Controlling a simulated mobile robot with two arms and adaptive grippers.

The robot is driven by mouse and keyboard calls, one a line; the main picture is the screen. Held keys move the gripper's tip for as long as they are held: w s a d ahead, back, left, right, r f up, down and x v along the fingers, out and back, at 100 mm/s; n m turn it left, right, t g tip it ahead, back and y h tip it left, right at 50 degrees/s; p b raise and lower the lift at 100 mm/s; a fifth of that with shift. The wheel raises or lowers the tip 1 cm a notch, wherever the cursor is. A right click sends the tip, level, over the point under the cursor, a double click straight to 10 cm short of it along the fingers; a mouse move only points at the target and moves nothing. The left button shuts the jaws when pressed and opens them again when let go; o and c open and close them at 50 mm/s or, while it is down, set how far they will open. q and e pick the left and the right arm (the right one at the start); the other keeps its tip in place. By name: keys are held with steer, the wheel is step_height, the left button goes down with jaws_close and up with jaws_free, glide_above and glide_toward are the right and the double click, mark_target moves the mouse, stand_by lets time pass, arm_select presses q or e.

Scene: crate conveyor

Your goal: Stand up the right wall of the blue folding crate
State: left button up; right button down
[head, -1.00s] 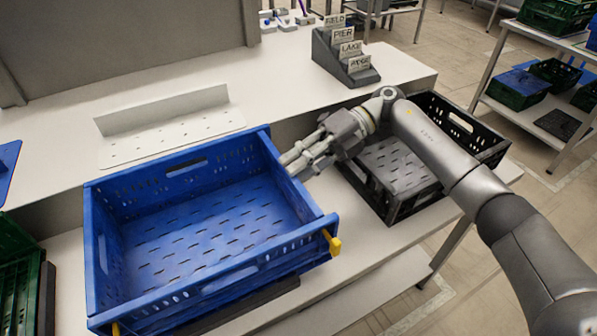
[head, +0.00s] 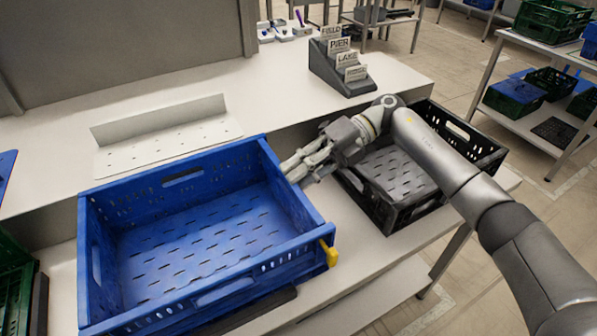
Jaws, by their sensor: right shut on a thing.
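The blue folding crate (head: 187,165) stands on the white bench with its walls up around a slotted floor. Its right wall (head: 288,203) looks upright, or close to it. A yellow latch (head: 328,254) sits at its front right corner. My right gripper (head: 297,168) is at the outer side of the right wall, at its far half, with its fingertips at the top edge. It is shut on the right wall; the exact contact is partly hidden by the fingers. My left gripper is out of view.
A black crate (head: 467,134) stands close to the right, under my right forearm. A perforated white ledge (head: 165,138) and a dark holder with labelled cards (head: 340,77) are on the raised surface behind. A green crate (head: 15,268) is at the left edge.

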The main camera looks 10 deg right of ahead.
steer(key=shift+s+d+f, duration=0.15)
steer(key=shift+d+f, duration=0.05)
steer(key=shift+f, duration=0.55)
steer(key=c, duration=1.7)
jaws_free()
steer(key=o, duration=0.4)
steer(key=shift+f, duration=0.1)
steer(key=shift+r, duration=0.25)
steer(key=shift+w, duration=0.2)
steer(key=v, duration=1.2)
steer(key=shift+r, duration=0.1)
steer(key=shift+r, duration=0.1)
